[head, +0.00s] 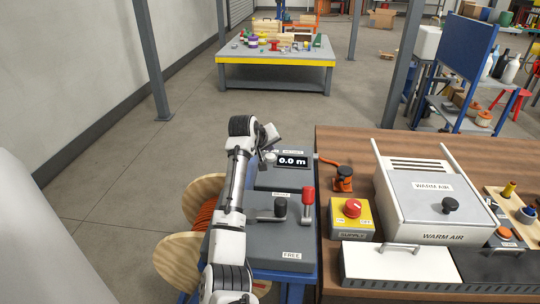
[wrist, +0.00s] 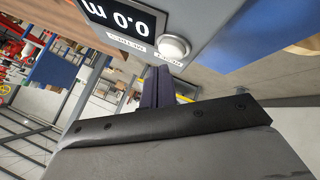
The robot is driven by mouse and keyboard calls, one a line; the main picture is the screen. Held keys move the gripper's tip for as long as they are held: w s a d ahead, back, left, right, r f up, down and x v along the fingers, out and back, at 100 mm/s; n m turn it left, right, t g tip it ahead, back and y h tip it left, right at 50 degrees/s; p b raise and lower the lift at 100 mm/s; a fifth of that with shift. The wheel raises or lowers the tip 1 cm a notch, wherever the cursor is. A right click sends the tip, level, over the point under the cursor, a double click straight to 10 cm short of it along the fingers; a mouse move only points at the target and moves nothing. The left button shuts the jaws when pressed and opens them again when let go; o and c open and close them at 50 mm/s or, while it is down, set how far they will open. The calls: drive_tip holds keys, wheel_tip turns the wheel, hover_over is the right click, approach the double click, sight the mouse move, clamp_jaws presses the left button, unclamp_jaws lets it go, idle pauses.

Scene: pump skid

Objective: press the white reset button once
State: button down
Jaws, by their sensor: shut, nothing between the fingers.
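The white reset button (wrist: 174,47) is a round white cap on the grey panel, beside the display (wrist: 122,17), which appears upside down in the wrist view. In the head view the display (head: 292,161) reads "0.0 m", and the white button (head: 270,157) shows at its left, close to my gripper (head: 271,141). In the wrist view my gripper (wrist: 158,72) has its dark fingers together and empty. The fingertips appear just below and left of the button in that picture. A small gap seems to show; I cannot tell the depth.
A grey control box (head: 265,225) with a red-knobbed lever (head: 308,195) and a black handle stands in front of the display box. A yellow box with a red button (head: 352,208) and a warm air unit (head: 440,205) are to the right. A cable reel (head: 180,262) is at left.

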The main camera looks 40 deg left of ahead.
sight(269, 157)
drive_tip(key=shift+r+p, duration=2.1)
drive_tip(key=shift+r, duration=0.45)
drive_tip(key=shift+f, duration=0.1)
